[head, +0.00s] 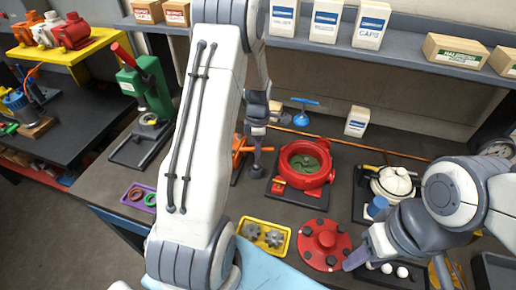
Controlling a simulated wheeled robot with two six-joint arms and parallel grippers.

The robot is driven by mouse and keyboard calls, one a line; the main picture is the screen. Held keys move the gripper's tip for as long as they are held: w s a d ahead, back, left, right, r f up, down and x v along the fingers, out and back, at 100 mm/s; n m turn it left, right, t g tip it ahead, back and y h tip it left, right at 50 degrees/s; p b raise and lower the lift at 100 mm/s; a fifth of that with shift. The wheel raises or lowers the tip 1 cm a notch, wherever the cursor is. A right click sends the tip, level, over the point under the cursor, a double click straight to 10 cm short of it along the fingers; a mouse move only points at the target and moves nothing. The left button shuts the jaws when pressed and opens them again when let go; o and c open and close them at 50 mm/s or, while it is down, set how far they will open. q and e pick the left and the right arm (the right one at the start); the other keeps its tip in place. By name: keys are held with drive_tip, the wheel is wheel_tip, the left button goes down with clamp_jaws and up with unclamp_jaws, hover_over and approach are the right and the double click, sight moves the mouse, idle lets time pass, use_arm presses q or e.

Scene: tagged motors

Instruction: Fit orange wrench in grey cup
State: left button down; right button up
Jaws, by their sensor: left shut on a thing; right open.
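My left arm crosses the middle of the head view and reaches down to the back of the bench. My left gripper (257,160) is small and partly hidden there, shut on an orange piece (240,148) that looks like the orange wrench. A dark plate lies below it, mostly hidden by my arm. I cannot make out the grey cup for certain. My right gripper (364,250) is open and empty at the lower right, beside the round red flange (324,245).
A red round housing (305,183) stands right of my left gripper. A yellow tray (262,236) with gears and a purple tray (140,195) with rings lie nearer. A green press (148,90) stands left. A shelf (400,52) with boxes runs along the back.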

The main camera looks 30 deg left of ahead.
use_arm(q)
drive_tip(key=shift+f+b, duration=0.55)
drive_tip(key=shift+f, duration=0.35)
drive_tip(key=c, duration=0.7)
unclamp_jaws()
drive_tip(key=shift+r, duration=0.1)
drive_tip(key=shift+r+p, duration=2.5)
drive_tip(key=shift+r, duration=0.5)
